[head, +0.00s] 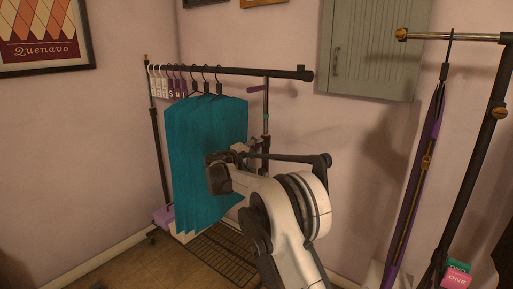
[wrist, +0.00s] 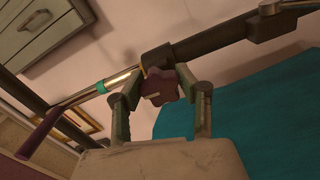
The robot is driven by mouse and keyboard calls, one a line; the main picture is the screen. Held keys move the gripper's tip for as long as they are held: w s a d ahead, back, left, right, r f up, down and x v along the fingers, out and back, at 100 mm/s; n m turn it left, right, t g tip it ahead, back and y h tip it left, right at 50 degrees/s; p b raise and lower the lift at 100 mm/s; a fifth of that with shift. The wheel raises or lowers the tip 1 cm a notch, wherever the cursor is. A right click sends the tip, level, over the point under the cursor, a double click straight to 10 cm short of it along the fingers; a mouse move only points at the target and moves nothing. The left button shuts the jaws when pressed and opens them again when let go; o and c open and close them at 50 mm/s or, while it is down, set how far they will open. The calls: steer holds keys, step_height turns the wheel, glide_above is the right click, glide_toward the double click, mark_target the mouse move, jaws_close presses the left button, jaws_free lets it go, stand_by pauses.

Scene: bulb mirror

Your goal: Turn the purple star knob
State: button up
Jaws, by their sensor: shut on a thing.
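The purple star knob (wrist: 160,86) shows in the wrist view, on the joint of a garment rack's metal tube. My gripper (wrist: 162,84) has a finger on each side of the knob and is shut on it. In the head view my gripper (head: 238,152) is at the rack's right post, in front of the teal clothes, and the knob is hidden there.
Teal garments (head: 203,150) hang from the rack's top bar (head: 235,71), just left of my gripper. A second rack (head: 480,150) with a purple strap (head: 428,150) stands at the right. A grey cabinet (head: 375,50) is on the wall.

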steer(key=o, duration=1.2)
steer(key=v, duration=1.2)
steer(key=shift+s+r, duration=0.1)
